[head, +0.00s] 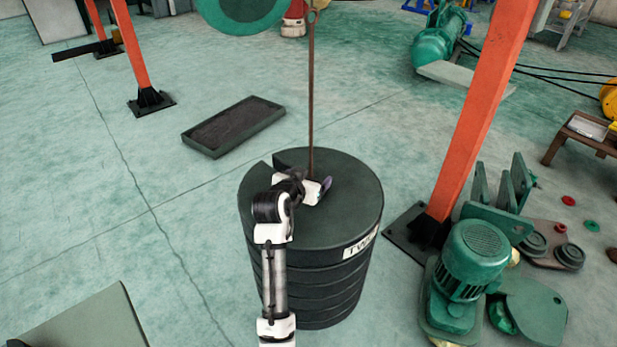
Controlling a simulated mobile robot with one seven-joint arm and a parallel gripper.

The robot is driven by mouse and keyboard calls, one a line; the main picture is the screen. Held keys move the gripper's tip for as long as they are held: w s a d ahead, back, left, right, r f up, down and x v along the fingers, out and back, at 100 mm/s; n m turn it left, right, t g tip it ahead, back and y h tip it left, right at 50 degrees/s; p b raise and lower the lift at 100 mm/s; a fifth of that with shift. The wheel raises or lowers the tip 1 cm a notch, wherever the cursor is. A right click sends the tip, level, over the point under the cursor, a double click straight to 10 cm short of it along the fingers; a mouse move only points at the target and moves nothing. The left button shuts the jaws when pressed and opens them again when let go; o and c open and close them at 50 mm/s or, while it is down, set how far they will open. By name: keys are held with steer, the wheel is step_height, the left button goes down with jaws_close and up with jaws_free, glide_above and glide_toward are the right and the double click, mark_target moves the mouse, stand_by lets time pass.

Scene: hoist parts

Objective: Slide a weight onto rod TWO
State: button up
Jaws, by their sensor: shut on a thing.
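A dark, ribbed cylindrical stack of weights (308,280) stands upright on the floor in the middle of the head view. A pale label (360,246) on its upper side begins with "TW"; the rest is cut off by the curve. The top weight (345,212) has a slot at its far left edge. A thin brown rod (311,95) rises from near the middle of its top. My gripper (321,189) is low over the top face beside the rod, shut on what appears to be the top weight. The exact grip and the rod's base are hidden.
An orange post (478,120) stands close to the right of the stack. A green motor (470,262) and loose plates lie at lower right. A shallow dark tray (234,126) lies behind left. A green wheel (240,14) hangs above. The floor to the left is mostly clear.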

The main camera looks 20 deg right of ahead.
steer(key=shift+r, duration=0.25)
steer(key=o, duration=2)
steer(key=shift+f, duration=0.5)
steer(key=shift+s+r, duration=0.3)
steer(key=shift+s, duration=0.65)
steer(key=shift+s+d+r+p, duration=0.15)
steer(key=shift+s+p, duration=0.3)
steer(key=shift+s, duration=1.1)
steer(key=shift+s+d+r+p, duration=0.15)
steer(key=shift+s+p, duration=0.25)
steer(key=shift+s, duration=1.1)
steer(key=shift+s+r+p, duration=0.15)
steer(key=shift+s+p, duration=0.3)
steer(key=shift+s, duration=1.1)
steer(key=shift+a, duration=0.1)
